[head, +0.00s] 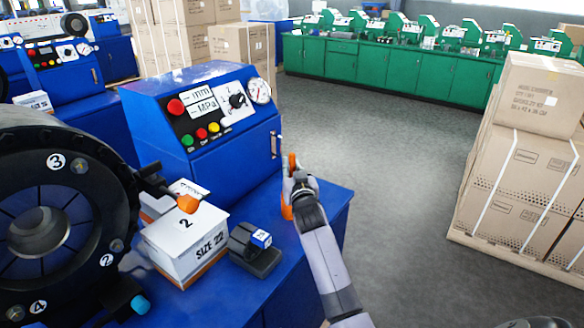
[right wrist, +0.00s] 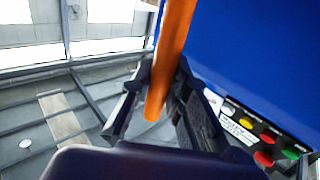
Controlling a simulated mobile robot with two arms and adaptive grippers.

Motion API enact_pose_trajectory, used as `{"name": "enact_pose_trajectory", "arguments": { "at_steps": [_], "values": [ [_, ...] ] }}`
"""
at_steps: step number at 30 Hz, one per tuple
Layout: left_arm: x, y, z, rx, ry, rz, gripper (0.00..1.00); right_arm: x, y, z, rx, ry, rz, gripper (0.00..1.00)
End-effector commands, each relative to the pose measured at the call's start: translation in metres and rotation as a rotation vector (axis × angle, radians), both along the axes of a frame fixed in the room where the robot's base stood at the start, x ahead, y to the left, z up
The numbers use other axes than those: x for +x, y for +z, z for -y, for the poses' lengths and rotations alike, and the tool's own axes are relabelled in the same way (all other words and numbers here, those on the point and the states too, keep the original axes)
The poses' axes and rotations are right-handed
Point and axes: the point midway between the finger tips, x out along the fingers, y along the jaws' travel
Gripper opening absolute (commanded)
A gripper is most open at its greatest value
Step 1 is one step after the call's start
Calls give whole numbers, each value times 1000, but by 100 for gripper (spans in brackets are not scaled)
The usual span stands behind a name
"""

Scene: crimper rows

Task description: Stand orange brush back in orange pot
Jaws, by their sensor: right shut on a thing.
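My right gripper (head: 292,182) is beside the right side of the blue control cabinet, above the right end of the blue bench. It is shut on the orange brush (head: 292,161), whose orange parts show above and below the fingers. In the right wrist view the orange shaft of the brush (right wrist: 172,50) passes between the dark fingers of the gripper (right wrist: 155,95). The bristles cannot be made out. I cannot make out the orange pot in either view.
The blue control cabinet (head: 190,115) stands on the blue bench (head: 325,205). A black crimper head (head: 85,200), an orange-tipped lever (head: 187,204), a SIZE 22 box (head: 185,240) and a small dark block (head: 255,255) are to the left. Stacked cartons (head: 520,150) stand right; the floor between is clear.

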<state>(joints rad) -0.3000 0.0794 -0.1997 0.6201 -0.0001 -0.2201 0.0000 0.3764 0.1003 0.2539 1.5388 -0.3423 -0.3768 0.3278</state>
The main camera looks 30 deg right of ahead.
Motion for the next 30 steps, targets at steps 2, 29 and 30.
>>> {"name": "enact_pose_trajectory", "arguments": {
  "at_steps": [2,29,30],
  "values": [
    [0,-3,0,0,0,0,0,0,-3,0,0,0,0,0],
    [0,-13,0,0,-1,0,0,0,-18,0,0,0,0,31],
    [0,-13,0,0,-1,0,0,0,-18,0,0,0,0,34]
  ]
}}
